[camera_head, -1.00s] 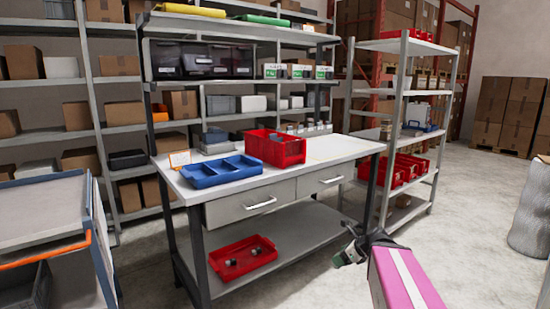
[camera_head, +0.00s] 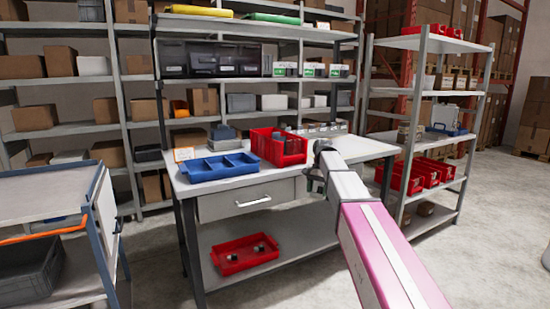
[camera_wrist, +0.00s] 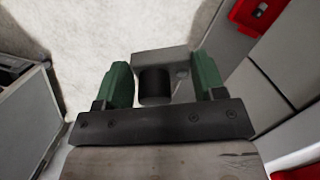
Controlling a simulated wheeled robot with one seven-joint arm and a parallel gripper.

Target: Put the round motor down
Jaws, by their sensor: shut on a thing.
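My gripper (camera_head: 314,182) is in front of the workbench's front edge, by the drawers. In the wrist view its two green fingers (camera_wrist: 160,85) are shut on the round motor (camera_wrist: 154,88), a dark short cylinder with a grey, blocky part beyond it. The motor is held clear of any surface there. In the head view the motor is too small and covered to make out. A blue divided tray (camera_head: 187,176) and a red bin (camera_head: 293,150) stand on the workbench top (camera_head: 360,149).
A red tray (camera_head: 226,269) with small dark parts lies on the bench's lower shelf. A shelf rack (camera_head: 424,45) with red bins stands at right. A cart (camera_head: 45,200) stands at left. The bench top right of the red bin is mostly clear.

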